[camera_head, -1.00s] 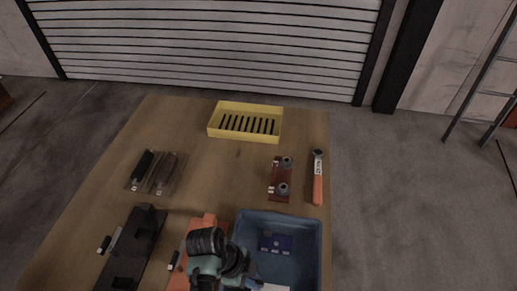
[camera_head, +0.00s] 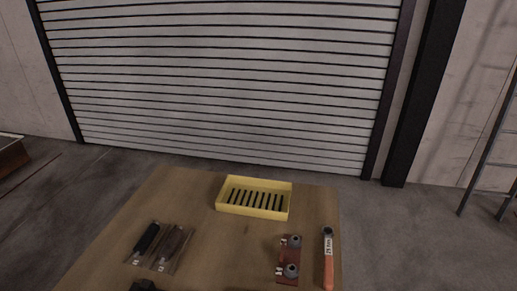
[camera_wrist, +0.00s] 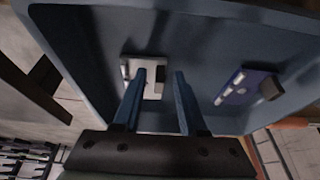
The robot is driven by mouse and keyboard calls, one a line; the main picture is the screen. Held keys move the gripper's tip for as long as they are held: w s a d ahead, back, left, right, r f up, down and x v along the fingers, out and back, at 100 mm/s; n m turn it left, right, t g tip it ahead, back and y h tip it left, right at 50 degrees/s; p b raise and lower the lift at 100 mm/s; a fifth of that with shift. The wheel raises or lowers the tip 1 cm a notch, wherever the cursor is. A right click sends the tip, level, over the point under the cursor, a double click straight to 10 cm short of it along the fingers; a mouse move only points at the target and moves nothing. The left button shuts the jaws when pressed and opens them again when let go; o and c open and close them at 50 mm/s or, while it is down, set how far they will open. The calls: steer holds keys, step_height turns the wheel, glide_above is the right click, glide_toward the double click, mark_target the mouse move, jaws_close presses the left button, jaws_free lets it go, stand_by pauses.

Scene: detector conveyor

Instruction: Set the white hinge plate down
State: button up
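In the wrist view, my gripper (camera_wrist: 160,76) is open, its two blue fingers apart and pointing into a blue bin (camera_wrist: 75,50). The white hinge plate (camera_wrist: 129,68) lies in the bin beyond the fingertips, with a grey part on it. The left finger covers part of it, and the plate reaches out past that finger to the left. I cannot tell the exact height of the fingertips above it. The bin, the plate and my gripper are outside the head view.
A blue plate with white pegs (camera_wrist: 236,88) lies in the bin, right of my fingers. On the table (camera_head: 215,245) are a yellow slotted tray (camera_head: 225,207), a red part with grey knobs (camera_head: 289,257), an orange-handled tool (camera_head: 328,268) and two dark-handled items (camera_head: 147,240).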

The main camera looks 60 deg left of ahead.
steer(key=v, duration=1.2)
steer(key=shift+r, duration=0.1)
